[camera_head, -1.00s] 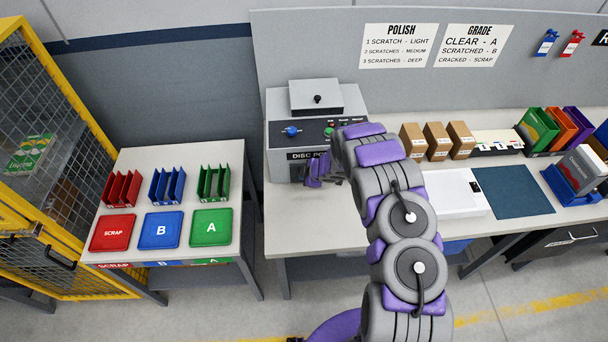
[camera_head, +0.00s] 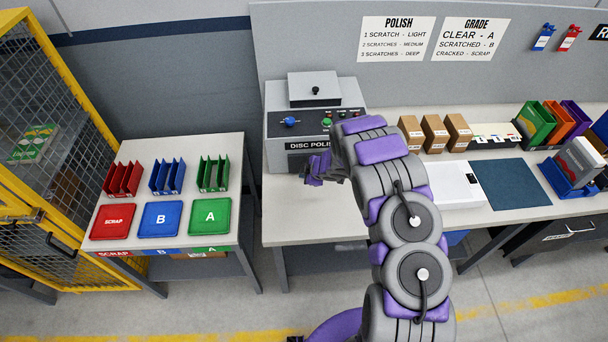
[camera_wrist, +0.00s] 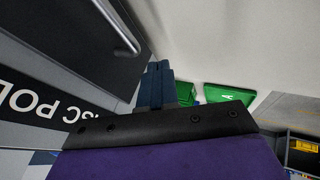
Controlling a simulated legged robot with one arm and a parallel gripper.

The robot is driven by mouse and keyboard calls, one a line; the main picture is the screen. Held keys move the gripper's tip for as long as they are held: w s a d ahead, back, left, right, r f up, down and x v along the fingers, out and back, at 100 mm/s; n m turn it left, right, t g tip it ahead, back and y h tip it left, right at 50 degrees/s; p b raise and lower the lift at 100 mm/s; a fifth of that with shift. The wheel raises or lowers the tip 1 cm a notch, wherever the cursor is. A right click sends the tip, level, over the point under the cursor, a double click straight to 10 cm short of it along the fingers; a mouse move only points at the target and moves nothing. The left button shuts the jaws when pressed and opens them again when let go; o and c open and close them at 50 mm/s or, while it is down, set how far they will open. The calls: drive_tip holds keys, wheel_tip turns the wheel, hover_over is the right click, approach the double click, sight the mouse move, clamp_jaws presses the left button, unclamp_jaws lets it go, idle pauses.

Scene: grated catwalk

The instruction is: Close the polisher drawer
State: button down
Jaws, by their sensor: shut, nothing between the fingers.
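The disc polisher (camera_head: 278,121) is a grey box with a dark control panel, standing at the back left of the long bench. Its front carries a black DISC POLISHER label (camera_head: 296,146), which also shows at the left of the wrist view (camera_wrist: 40,100). The wrist view shows a dark grey panel (camera_wrist: 60,35) with a bar handle (camera_wrist: 116,25) beside that label, likely the drawer. How far it stands out I cannot tell. My gripper (camera_head: 316,168) is just in front of the polisher's lower front. In the wrist view my gripper (camera_wrist: 157,82) is shut and empty, near the panel; contact is unclear.
Several cardboard boxes (camera_head: 434,134), a white box (camera_head: 456,186) and a blue mat (camera_head: 512,188) lie right of my arm. A side table (camera_head: 130,258) at left holds coloured trays and racks. Bare bench top (camera_head: 300,222) lies before the polisher.

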drive_tip(key=s+d+r+m+t+h+b, duration=0.1)
drive_tip(key=s+d+r+m+h+b, duration=0.25)
drive_tip(key=d+r, duration=0.6)
drive_tip(key=s+d+r+m+h+b, duration=0.2)
drive_tip(key=s+d+r+m+h, duration=0.25)
drive_tip(key=d+r, duration=0.55)
drive_tip(key=s+d+r+m+g+h+b, duration=0.1)
drive_tip(key=s+d+r+m+g+b, duration=0.15)
drive_tip(key=s+r, duration=0.4)
drive_tip(key=s+a+f+m+g+y+b, duration=0.1)
drive_tip(key=s+a, duration=0.3)
drive_tip(key=s, duration=0.8)
drive_tip(key=s+a+f+m+g+y+b, duration=0.1)
drive_tip(key=s+a, duration=0.4)
drive_tip(key=s, duration=0.7)
drive_tip(key=s+a+f+m+g+y+b, duration=0.1)
drive_tip(key=s+a+m+g+y+b, duration=0.1)
drive_tip(key=s, duration=1)
drive_tip(key=a+m+g+b, duration=0.1)
drive_tip(key=a+m+g, duration=0.1)
drive_tip(key=a, duration=0.1)
drive_tip(key=shift+a, duration=0.1)
